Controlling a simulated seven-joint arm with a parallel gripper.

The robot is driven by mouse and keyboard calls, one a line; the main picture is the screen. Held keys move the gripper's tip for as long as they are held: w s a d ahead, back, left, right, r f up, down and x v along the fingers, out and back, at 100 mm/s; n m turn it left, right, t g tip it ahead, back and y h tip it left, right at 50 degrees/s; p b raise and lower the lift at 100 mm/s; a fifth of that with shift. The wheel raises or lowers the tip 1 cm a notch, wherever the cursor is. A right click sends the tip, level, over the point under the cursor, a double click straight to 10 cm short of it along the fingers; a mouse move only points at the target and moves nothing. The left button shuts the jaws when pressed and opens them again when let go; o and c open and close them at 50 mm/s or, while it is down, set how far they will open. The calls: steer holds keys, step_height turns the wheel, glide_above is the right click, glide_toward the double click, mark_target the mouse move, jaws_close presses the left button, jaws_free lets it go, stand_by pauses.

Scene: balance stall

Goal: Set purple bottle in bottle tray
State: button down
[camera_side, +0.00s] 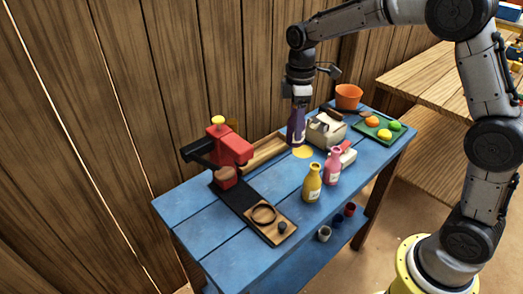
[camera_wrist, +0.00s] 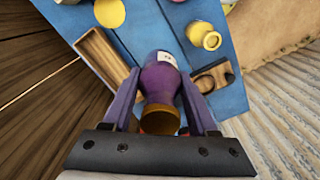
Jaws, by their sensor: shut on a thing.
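My gripper (camera_side: 296,101) is shut on the purple bottle (camera_side: 297,130), which hangs upright below it in the side view. In the wrist view the purple bottle (camera_wrist: 160,82) sits between the two fingers of my gripper (camera_wrist: 158,88), with a pale label and a brownish end. A long wooden tray (camera_side: 263,151), probably the bottle tray, lies along the back of the blue table. It also shows at the left in the wrist view (camera_wrist: 97,45). In the side view the bottle appears near the tray's right end; I cannot tell whether its base touches anything.
A yellow disc (camera_side: 303,152) lies on the blue table (camera_side: 190,205) close to the bottle. Yellow (camera_side: 312,184) and pink (camera_side: 332,168) bottles stand in front. A red press (camera_side: 230,148) stands left, a beige box (camera_side: 326,130) right. A green tray (camera_side: 372,130) holds fruit.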

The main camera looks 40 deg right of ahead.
steer(key=w+f, duration=0.3)
steer(key=w, duration=0.1)
steer(key=w+f, duration=0.3)
steer(key=w, duration=0.2)
steer(key=w+f, duration=0.3)
steer(key=w, duration=0.1)
steer(key=shift+w+d+f, duration=0.15)
steer(key=shift+w+f, duration=0.05)
steer(key=shift+f, duration=1.65)
steer(key=shift+f, duration=0.1)
steer(key=shift+c, duration=0.9)
jaws_free()
steer(key=shift+f, duration=0.1)
step_height(320, 180, up, 12)
steer(key=shift+r, duration=0.25)
